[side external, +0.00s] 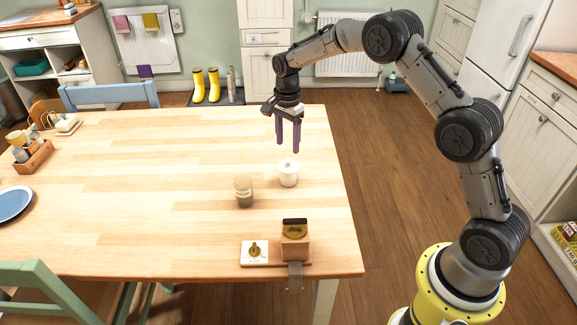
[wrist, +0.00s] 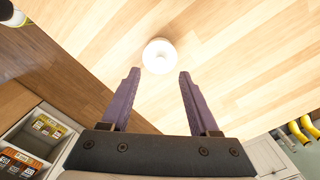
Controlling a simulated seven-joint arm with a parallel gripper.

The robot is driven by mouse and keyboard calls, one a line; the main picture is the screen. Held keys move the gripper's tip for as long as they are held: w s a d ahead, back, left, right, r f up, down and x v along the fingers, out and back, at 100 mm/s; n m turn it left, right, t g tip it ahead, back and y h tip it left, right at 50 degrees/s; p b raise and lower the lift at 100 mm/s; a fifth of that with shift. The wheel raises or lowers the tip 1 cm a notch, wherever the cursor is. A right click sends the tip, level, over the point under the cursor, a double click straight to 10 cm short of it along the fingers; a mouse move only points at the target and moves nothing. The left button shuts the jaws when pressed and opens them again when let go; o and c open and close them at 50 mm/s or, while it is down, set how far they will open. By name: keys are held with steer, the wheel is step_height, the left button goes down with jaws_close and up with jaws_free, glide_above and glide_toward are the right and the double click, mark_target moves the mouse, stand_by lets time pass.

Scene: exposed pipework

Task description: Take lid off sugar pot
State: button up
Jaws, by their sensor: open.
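My gripper (side external: 288,148) has two purple fingers pointing down, and is open and empty. It is above the pot and apart from it. In the wrist view the open fingers (wrist: 158,72) have nothing between them.
A wooden block device (side external: 295,240) and a white board with a brass knob (side external: 255,252) sit at the table's front edge.

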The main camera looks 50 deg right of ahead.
mark_target(289, 159)
steer(key=shift+d+f, duration=0.15)
steer(key=shift+f, duration=2.7)
jaws_close()
